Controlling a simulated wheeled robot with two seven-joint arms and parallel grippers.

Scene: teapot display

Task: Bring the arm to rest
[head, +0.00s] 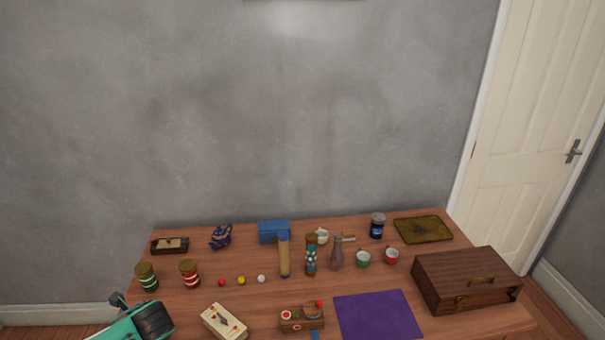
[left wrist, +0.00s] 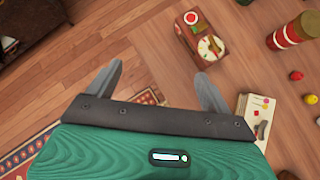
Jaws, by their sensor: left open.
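My left gripper (head: 122,298) is at the bottom left corner of the head view, by the front left part of the table, with part of its teal and black arm showing. In the left wrist view my left gripper (left wrist: 160,84) has its two grey fingers spread wide, with nothing between them. Wooden planks lie beyond the fingertips. My right gripper is not in view.
The wooden table (head: 215,303) holds a green striped jar (head: 147,277) and a red striped jar (head: 189,273) close to my left gripper. A cream box (head: 224,322), purple mat (head: 377,315) and wooden case (head: 465,279) lie farther right. A patterned rug (left wrist: 22,156) shows below.

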